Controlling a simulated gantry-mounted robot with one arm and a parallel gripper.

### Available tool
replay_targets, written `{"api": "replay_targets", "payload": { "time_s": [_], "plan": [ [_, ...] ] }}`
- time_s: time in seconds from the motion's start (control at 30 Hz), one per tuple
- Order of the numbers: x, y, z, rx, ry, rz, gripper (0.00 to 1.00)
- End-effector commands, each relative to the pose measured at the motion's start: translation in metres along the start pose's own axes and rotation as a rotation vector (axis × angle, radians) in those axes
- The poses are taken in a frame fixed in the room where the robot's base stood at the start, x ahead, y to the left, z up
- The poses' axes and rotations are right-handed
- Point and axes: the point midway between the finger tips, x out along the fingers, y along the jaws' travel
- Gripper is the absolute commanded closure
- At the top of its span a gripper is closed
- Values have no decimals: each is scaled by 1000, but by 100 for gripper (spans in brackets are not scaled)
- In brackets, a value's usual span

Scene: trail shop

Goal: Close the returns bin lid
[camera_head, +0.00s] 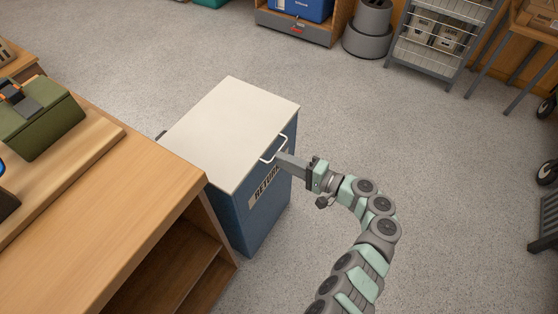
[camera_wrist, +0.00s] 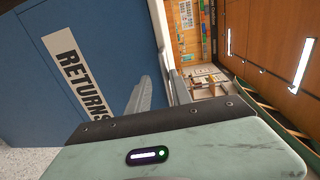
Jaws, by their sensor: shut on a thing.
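The returns bin (camera_head: 245,215) is a blue box with a white label reading RETURNS on its front. Its cream lid (camera_head: 232,125) lies flat across the top, with no gap that I can make out. A pale looped handle (camera_head: 284,139) stands out from the lid's front edge. My gripper (camera_head: 281,160) is shut on the handle, at the front right of the bin. In the wrist view the blue bin front (camera_wrist: 115,50) fills the left, and the grey fingers reach to the pale lid edge (camera_wrist: 158,28). The grip itself is partly hidden.
A wooden counter (camera_head: 140,215) stands close on the bin's left, with a green box (camera_head: 40,118) on it. The floor behind and right of the bin is clear. A wire rack (camera_head: 437,45) and grey round containers (camera_head: 368,38) stand at the back.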

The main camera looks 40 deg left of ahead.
Motion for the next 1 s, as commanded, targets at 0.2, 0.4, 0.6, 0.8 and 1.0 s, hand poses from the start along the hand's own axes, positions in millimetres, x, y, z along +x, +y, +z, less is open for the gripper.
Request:
{"api": "replay_targets", "payload": {
  "time_s": [0.2, 0.4, 0.6, 0.8, 1.0],
  "plan": [
    [1, 24, 1, 24, 11, 29, 100],
    [0, 25, 1, 27, 14, 30, 100],
    [1, 23, 1, 24, 11, 28, 67],
    [2, 21, 2, 21, 6, 27, 67],
    [0, 20, 2, 20, 6, 27, 67]
  ]
}}
